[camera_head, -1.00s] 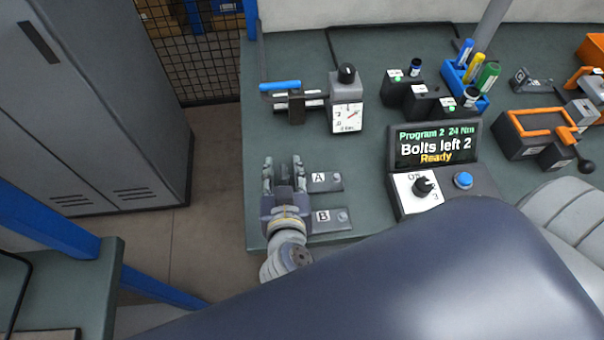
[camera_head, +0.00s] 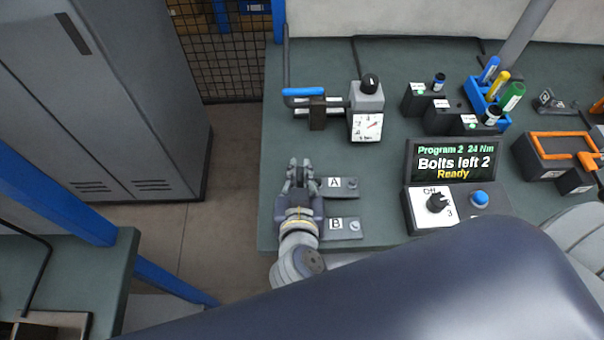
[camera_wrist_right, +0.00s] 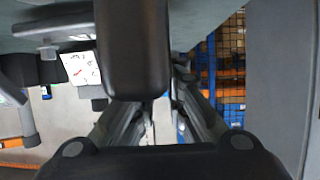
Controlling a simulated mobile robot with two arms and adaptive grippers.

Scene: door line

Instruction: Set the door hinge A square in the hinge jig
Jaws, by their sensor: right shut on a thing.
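Door hinge A (camera_head: 341,188), a dark flat plate with a white "A" label and a round spot near its right end, lies on the bench. My right gripper (camera_head: 302,172) is at its left end with its fingers closed together. The gripped part is hidden by the fingers. In the right wrist view the fingers (camera_wrist_right: 158,118) converge, partly behind a dark block. A fixture with a blue-handled lever (camera_head: 303,92), dark block and dial box (camera_head: 366,127) stands farther back; it looks like the hinge jig. My left gripper is not in view.
A matching plate "B" (camera_head: 342,228) lies just in front of A. A control box with a lit screen (camera_head: 455,161) stands to the right. Pens, small black boxes (camera_head: 420,100) and an orange-handled device (camera_head: 560,135) are farther right. Bench between plate A and the fixture is clear.

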